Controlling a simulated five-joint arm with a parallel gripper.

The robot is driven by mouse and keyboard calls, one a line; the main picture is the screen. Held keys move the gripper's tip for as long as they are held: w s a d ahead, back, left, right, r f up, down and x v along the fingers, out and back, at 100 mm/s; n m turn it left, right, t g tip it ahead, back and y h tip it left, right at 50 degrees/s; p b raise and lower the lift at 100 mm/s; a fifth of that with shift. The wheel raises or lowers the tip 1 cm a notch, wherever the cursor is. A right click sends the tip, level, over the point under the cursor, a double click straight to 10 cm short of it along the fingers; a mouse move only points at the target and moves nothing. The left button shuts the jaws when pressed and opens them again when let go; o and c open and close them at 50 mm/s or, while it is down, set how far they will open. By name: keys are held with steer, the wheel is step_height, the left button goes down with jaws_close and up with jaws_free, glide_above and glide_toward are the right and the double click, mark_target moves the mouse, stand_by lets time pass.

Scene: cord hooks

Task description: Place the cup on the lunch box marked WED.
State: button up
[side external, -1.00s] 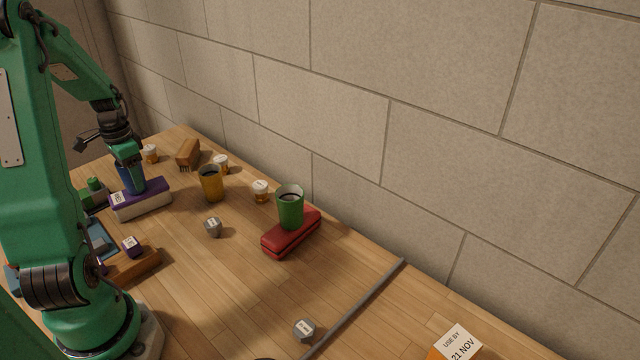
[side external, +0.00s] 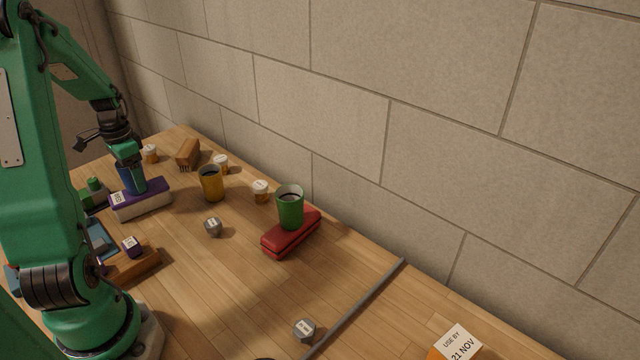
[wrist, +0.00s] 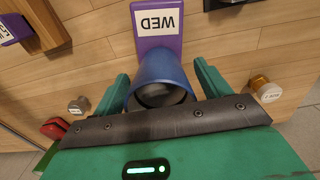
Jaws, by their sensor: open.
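The purple lunch box (side external: 153,196) lies on the table at the left, and its label reads WED in the wrist view (wrist: 159,18). A blue cup (side external: 133,181) stands upright on its lid, partly hidden by my gripper in the side view. In the wrist view the blue cup (wrist: 160,72) sits between my fingers, with a dark inside. My gripper (wrist: 160,88) is open, with a finger on each side of the cup and small gaps showing. A green cup (side external: 290,208) stands on a red lunch box (side external: 291,234). A yellow cup (side external: 211,184) stands on the table.
Small white-lidded jars (side external: 260,191) and a brush (side external: 188,153) stand near the wall. A wooden block (side external: 140,266) lies nearer my base. A grey strip (side external: 360,303) crosses the right side.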

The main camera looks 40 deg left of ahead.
step_height(320, 180, up, 12)
stand_by(0.6)
stand_by(0.5)
steer(key=w+d+r+t+y, duration=0.1)
steer(key=w+d+r, duration=0.2)
steer(key=d, duration=0.6)
steer(key=w+d+r+t, duration=0.1)
steer(key=w+d+r, duration=0.15)
steer(key=d, duration=0.65)
steer(key=s+d+t, duration=0.1)
steer(key=s+d, duration=0.1)
steer(key=d, duration=0.6)
steer(key=s+d+t+h, duration=0.1)
steer(key=s+d+t, duration=0.1)
steer(key=d, duration=0.6)
steer(key=shift+s+f+t, duration=0.3)
steer(key=shift+s+f, duration=0.15)
steer(key=shift+s, duration=0.05)
